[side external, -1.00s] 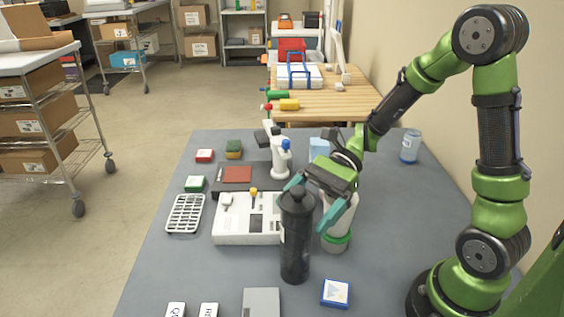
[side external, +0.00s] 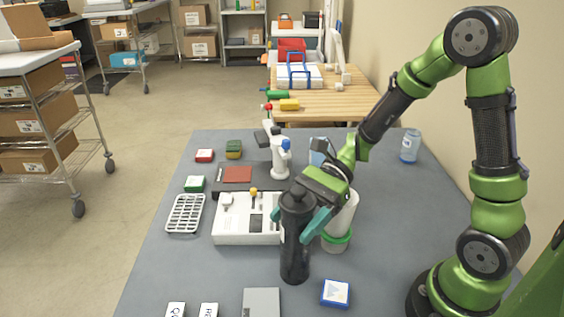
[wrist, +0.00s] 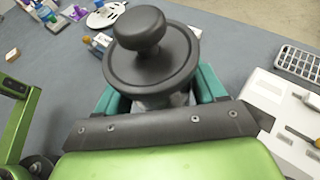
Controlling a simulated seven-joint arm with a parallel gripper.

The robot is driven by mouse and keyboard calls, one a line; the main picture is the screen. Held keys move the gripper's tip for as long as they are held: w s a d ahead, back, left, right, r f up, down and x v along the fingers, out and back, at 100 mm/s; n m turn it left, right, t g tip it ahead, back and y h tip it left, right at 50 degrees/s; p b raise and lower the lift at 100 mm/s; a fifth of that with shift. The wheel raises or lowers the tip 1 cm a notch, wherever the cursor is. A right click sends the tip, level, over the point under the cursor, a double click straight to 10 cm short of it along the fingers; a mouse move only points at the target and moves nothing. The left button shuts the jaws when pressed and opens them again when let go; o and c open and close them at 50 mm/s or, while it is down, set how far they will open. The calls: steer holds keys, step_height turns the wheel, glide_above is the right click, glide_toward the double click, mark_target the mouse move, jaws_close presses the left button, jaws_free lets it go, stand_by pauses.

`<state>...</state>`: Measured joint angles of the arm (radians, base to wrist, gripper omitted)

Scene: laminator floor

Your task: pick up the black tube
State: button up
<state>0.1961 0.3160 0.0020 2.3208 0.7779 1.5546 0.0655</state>
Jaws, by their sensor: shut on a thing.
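My gripper (side external: 302,222) reaches in from the right and is shut on the tube's upper part, just below the cap. The far finger is mostly hidden behind the tube in the side view. The tube's base appears to rest on the table.
A white and green cylinder (side external: 337,234) stands close right of the tube. A white device panel (side external: 232,230) lies close on its left. A blue-framed box (side external: 336,293) and a grey plate (side external: 261,302) lie in front. A can (side external: 410,146) stands at the back right.

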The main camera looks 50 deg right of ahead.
jaws_close()
